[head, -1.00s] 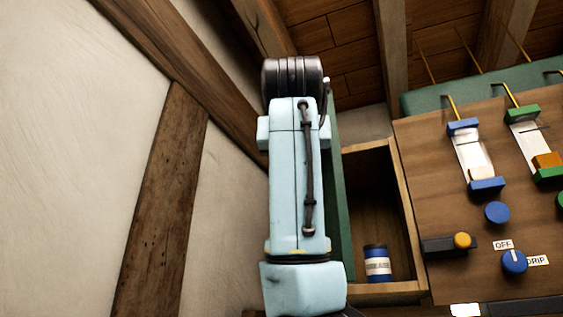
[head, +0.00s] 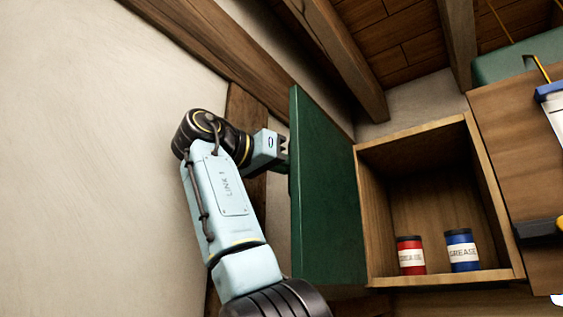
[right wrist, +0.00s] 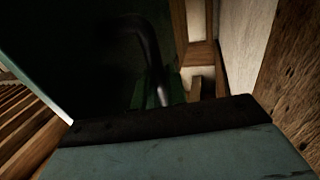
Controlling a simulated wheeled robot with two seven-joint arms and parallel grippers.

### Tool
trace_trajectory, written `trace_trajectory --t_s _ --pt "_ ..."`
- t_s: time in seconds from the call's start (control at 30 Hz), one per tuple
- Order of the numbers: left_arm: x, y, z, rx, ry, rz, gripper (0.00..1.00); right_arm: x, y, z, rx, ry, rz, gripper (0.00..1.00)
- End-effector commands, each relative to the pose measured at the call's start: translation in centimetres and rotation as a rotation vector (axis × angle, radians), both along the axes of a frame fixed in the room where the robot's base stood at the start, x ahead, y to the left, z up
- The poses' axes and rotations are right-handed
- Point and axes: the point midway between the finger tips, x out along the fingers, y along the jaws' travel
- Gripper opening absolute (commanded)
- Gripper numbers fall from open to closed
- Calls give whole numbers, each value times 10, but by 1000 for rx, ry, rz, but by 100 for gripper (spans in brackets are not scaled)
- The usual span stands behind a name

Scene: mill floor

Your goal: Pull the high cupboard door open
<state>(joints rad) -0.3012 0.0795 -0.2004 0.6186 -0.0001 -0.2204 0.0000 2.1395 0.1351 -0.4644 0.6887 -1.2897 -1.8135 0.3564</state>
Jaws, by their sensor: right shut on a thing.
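The high cupboard (head: 442,135) is a wooden box at the right of the head view. Its green door (head: 328,195) stands wide open, swung out to the left of the opening, its inner face towards me. My right gripper (head: 284,152) is at the door's outer side, near its free edge. It is shut on the dark curved handle (right wrist: 148,48), which shows in the right wrist view against the shadowed door. The fingertips are mostly hidden there. My left gripper is not in view.
Inside the cupboard stand a red grease tin (head: 411,256) and a blue grease tin (head: 462,251). A plaster wall (head: 110,180) with a timber post is close to the left of my arm. A wooden panel (head: 525,150) adjoins the cupboard on the right.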

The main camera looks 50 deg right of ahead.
Motion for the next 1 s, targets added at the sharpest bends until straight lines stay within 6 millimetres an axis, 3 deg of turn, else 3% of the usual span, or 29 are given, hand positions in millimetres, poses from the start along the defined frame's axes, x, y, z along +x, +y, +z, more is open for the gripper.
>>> trace_trajectory --t_s 0.6,0.63,0.67,1.0 --pt "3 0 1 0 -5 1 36 -2 -7 3 -6 -2 -41 0" --pt "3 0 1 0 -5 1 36 -2 -7 3 -6 -2 -41 17" --pt "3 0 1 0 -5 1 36 -2 -7 3 -5 -2 -41 19" --pt "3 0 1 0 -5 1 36 0 -5 1 -2 -1 -40 19"
